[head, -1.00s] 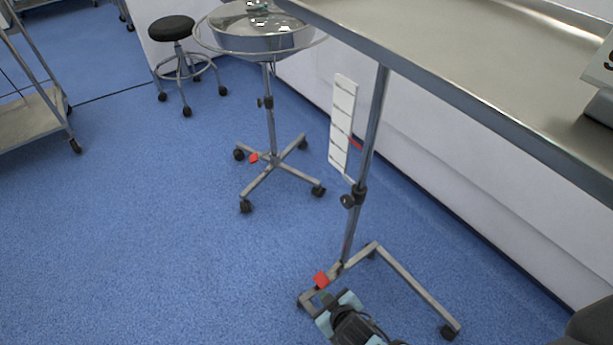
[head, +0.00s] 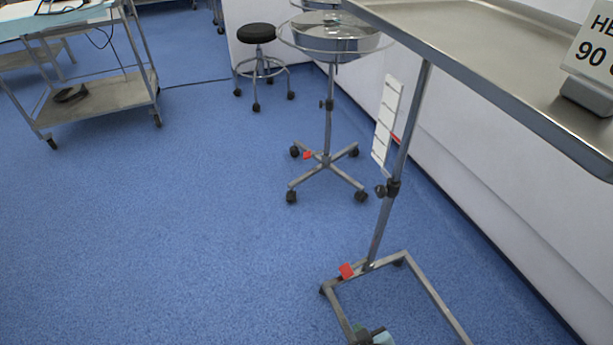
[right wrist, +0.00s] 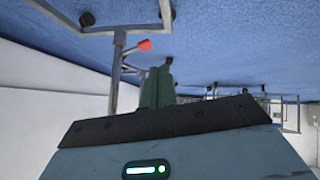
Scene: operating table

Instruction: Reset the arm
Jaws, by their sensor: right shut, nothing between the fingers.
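My right gripper (head: 372,335) shows only as a small dark and teal part at the bottom edge of the head view, in front of the steel stand's base. In the right wrist view its green fingers (right wrist: 158,88) are together with nothing between them. The wrist picture is upside down, with the blue floor at the top. My left gripper is in neither view.
A steel tray table (head: 480,62) on a wheeled stand is at the right, bearing a sign (head: 592,50). A basin stand (head: 327,118), a black stool (head: 257,34) and a trolley (head: 100,97) stand farther back. Blue floor (head: 190,240) at the left is clear.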

